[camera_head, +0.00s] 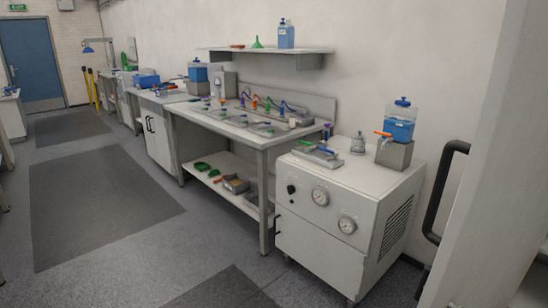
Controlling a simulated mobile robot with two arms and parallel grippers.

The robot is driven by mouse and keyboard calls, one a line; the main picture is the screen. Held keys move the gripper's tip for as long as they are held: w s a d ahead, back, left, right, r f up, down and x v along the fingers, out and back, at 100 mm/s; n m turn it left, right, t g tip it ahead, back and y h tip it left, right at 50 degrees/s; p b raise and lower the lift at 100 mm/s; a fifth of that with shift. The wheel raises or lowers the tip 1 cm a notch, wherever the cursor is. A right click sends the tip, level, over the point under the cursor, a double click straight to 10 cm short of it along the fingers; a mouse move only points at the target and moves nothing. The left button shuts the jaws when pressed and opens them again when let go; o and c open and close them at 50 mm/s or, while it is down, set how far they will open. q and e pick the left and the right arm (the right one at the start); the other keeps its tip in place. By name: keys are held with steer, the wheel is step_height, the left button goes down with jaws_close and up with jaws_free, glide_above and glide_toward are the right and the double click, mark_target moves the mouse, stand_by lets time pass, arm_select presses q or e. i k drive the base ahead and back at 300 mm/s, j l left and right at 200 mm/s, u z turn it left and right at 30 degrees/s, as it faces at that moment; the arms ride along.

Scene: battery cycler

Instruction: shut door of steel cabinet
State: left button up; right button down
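A tall light-grey panel (502,170) fills the right edge of the view, very close to me. It has a long black bar handle (437,185) on its left side. It looks like the door of the steel cabinet, standing out into the room. The cabinet body and the hinges cannot be made out, and the panel runs out of the picture at the top and right. Neither of my grippers is in view, and nothing is seen touching the handle.
A white machine with gauges (320,238) stands left of the panel, bearing a blue-filled bottle (400,122). A workbench (262,140) with a lower shelf runs along the wall. A wall shelf (265,51) hangs above. Open floor with dark mats (98,198) lies left.

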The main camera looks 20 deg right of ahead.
mark_target(498, 225)
steer(key=i+z, duration=0.15)
steer(key=z, duration=0.3)
steer(key=i+j+z, duration=0.15)
steer(key=z, duration=0.25)
steer(key=i+j+z, duration=0.15)
steer(key=z, duration=0.3)
steer(key=i+j+z, duration=0.1)
steer(key=j+z, duration=0.2)
steer(key=z, duration=0.15)
steer(key=j+z, duration=0.25)
steer(key=z, duration=0.15)
steer(key=i+j+z, duration=0.1)
steer(key=j+z, duration=0.15)
steer(key=z, duration=0.2)
steer(key=j+z, duration=0.7)
steer(key=j, duration=0.15)
steer(key=i+j+z, duration=0.1)
steer(key=j+z, duration=0.15)
steer(key=z, duration=0.25)
steer(key=j+z, duration=0.3)
steer(key=z, duration=0.15)
